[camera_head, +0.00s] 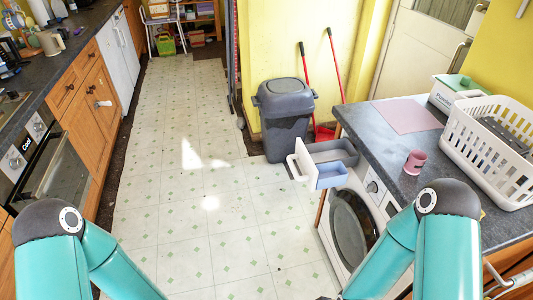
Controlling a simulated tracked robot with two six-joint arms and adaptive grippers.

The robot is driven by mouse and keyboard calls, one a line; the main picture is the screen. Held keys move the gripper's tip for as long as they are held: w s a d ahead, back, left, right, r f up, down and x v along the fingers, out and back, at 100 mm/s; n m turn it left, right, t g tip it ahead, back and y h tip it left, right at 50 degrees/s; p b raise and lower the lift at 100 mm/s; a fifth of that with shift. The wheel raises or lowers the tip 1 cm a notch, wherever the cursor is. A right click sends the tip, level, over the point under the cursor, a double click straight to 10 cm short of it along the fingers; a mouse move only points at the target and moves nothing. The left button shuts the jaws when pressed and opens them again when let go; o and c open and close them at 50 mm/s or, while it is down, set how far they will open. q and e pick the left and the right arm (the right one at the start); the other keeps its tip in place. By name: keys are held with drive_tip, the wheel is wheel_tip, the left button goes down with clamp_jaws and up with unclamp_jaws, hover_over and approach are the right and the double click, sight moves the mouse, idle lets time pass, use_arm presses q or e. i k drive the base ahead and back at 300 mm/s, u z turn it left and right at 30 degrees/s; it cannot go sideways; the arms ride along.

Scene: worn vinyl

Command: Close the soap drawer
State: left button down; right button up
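The soap drawer (302,161) is pulled well out of the white washing machine (378,193) under the grey counter on the right. Its white front panel stands clear of the machine, and a pale blue compartment (331,175) shows inside it. The machine's round dark door (352,225) is below the drawer and looks shut. My two teal arms reach in from the bottom left and bottom right. Their forearms run down out of the frame, so neither gripper shows. Neither arm visibly touches the drawer.
A grey bin (284,118) stands behind the drawer, with red-handled tools against the yellow wall. The counter (385,155) above holds a pink mug (415,162), a pink cloth (407,115) and a white basket (488,145). The tiled floor (200,215) left of the drawer is clear.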

sight(308, 155)
drive_tip(key=z, duration=0.2)
drive_tip(key=i, duration=1.05)
drive_tip(key=z, duration=0.6)
